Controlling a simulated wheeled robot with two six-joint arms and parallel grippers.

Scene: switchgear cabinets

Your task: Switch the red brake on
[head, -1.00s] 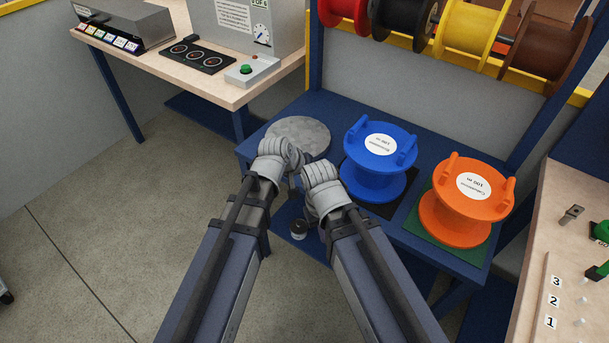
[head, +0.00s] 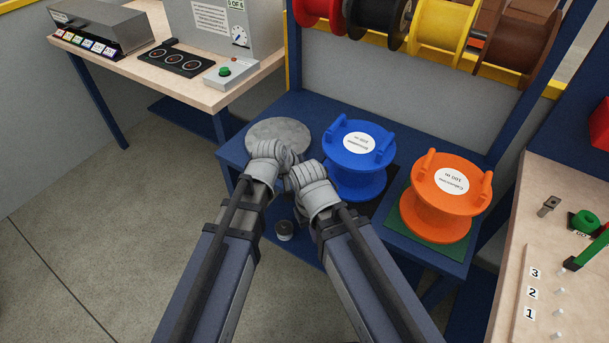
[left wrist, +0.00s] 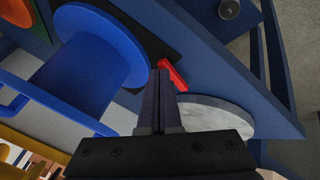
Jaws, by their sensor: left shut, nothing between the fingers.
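A small red lever, which looks like the brake (left wrist: 172,76), shows in the left wrist view between the round grey disc (left wrist: 218,114) and the blue spool (left wrist: 105,55). It lies just beside my left fingertips (left wrist: 160,74); I cannot tell whether they touch it. In the head view my grippers hide that spot. There my left gripper (head: 288,157) is at the front of the grey disc (head: 278,134), shut and empty. My right gripper (head: 292,182) is close beside it, in front of the blue spool (head: 358,158); its fingers are not clear.
An orange spool (head: 444,200) stands on a green mat at the right of the blue table. Coloured reels (head: 440,25) hang above. A wooden panel (head: 530,195) with green parts is at right. A bench with a control box (head: 228,72) is at back left.

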